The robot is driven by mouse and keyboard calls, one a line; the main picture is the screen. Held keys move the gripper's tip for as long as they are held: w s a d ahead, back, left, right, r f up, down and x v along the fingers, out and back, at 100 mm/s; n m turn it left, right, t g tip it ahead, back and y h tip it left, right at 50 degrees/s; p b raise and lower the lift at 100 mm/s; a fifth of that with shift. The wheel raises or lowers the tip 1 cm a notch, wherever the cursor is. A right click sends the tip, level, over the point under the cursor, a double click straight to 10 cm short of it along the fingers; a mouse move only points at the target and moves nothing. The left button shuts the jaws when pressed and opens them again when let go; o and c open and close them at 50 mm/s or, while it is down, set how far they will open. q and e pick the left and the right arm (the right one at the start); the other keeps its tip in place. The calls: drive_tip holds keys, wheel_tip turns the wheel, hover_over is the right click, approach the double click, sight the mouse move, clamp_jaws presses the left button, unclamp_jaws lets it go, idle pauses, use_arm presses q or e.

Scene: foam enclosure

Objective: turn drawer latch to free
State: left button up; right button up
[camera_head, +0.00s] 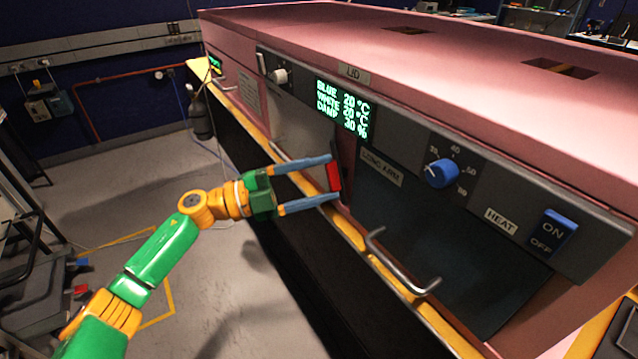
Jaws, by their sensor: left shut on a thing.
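The drawer latch (333,176) is a small red piece on a dark upright strip, between two grey panels on the front of the pink enclosure. My left gripper (334,178) reaches it from the left. Its two blue-grey fingers lie above and below the red latch, with their tips at it. The gripper is shut on the latch. The tips partly cover the contact, so its exact turn is hard to tell. A drawer front (425,240) with a metal handle (402,268) is right of the latch. My right gripper is out of view.
A green display (342,108), a blue knob (441,173) and a blue ON/OFF switch (553,232) sit on the control strip above. A yellow ledge (437,317) runs below the front. Another metal handle (280,152) is left of the latch.

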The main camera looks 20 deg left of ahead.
use_arm(q)
drive_tip(key=shift+r+m+g+y, duration=0.1)
drive_tip(key=shift+m+g+y, duration=0.2)
drive_tip(key=shift+m, duration=0.75)
drive_tip(key=shift+r+m+g+y, duration=0.1)
drive_tip(key=shift+m+g+y, duration=0.15)
drive_tip(key=shift+m, duration=0.8)
drive_tip(key=o, duration=1.4)
drive_tip(key=shift+w, duration=0.1)
drive_tip(key=shift+a+f, duration=0.1)
drive_tip(key=b+v, duration=0.3)
drive_tip(key=v, duration=0.4)
